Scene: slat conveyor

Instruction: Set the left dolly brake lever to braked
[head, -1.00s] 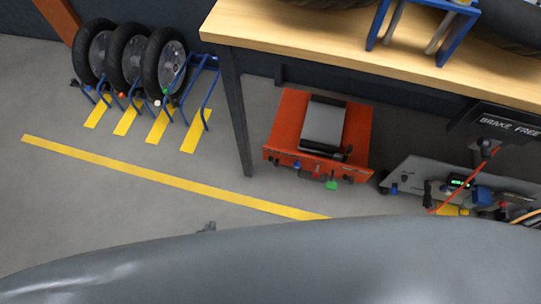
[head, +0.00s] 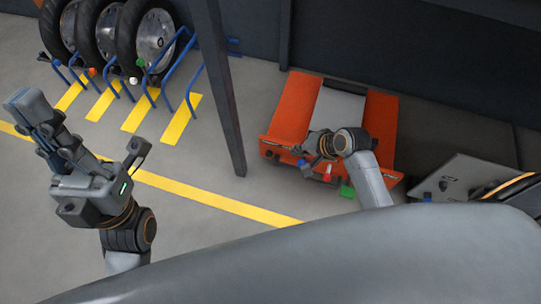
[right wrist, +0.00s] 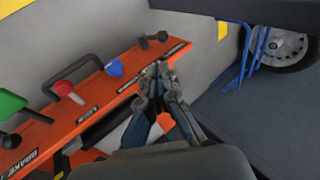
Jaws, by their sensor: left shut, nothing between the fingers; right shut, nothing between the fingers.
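In the right wrist view the green paddle (right wrist: 12,103), red knob (right wrist: 62,88), blue knob (right wrist: 113,68) and a black lever (right wrist: 153,39) line the orange panel (right wrist: 100,92). My left gripper (head: 32,108) is shut and empty, well left of the dolly.
Wheels in a blue rack (head: 152,65) stand at the back left. The floor with the yellow line (head: 215,199) is clear.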

